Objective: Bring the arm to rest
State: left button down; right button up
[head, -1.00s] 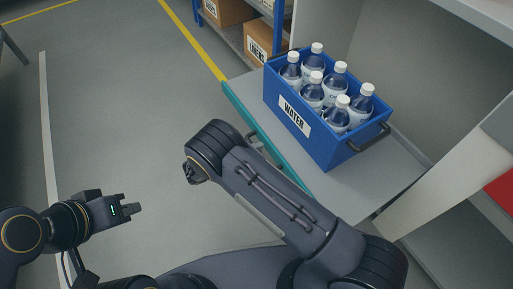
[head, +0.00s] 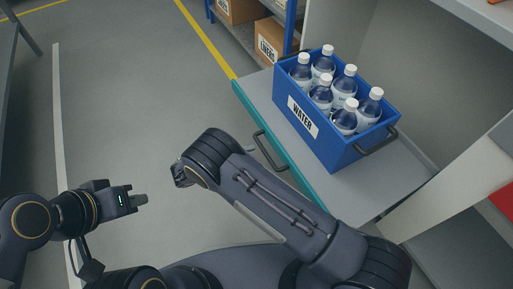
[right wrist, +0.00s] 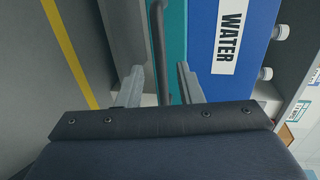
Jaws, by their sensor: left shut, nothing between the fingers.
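My left gripper (head: 138,199) is shut and empty, held over bare floor at the lower left of the head view. My right arm reaches up across the middle of the head view, but its fingertips are hidden there. In the right wrist view my right gripper (right wrist: 160,82) has its two fingers apart. A dark bar handle (right wrist: 158,40) shows between and beyond them; I cannot tell whether they touch it. The handle also shows in the head view (head: 262,151), on the teal front edge of a grey sliding tray (head: 350,205).
A blue crate (head: 340,152) labelled WATER, holding several capped bottles, stands on the tray. Shelving with cardboard boxes (head: 267,44) stands behind. A grey cabinet wall (head: 440,190) is on the right. The floor (head: 130,100) at left is clear, with yellow and white lines.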

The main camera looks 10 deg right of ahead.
jog(key=shift+v, duration=0.75)
jog(key=s+d+r+m+g+y, duration=0.4)
jog(key=d+r+m+y, duration=0.2)
jog(key=d+r+m, duration=0.4)
jog(key=s+d+r+m+g+y, duration=0.3)
jog(key=d+r+m+y, duration=0.2)
jog(key=d+r+m, duration=0.45)
jog(key=s+r+m+t+y, duration=0.3)
jog(key=s+m+t+y, duration=0.1)
jog(key=s+m, duration=0.6)
jog(key=s+r+m+t+y, duration=0.3)
jog(key=s+m, duration=0.4)
jog(key=m, duration=0.6)
notch_tip(320, 180, up, 32)
jog(key=p, duration=3.2)
jog(key=shift+d, duration=0.45)
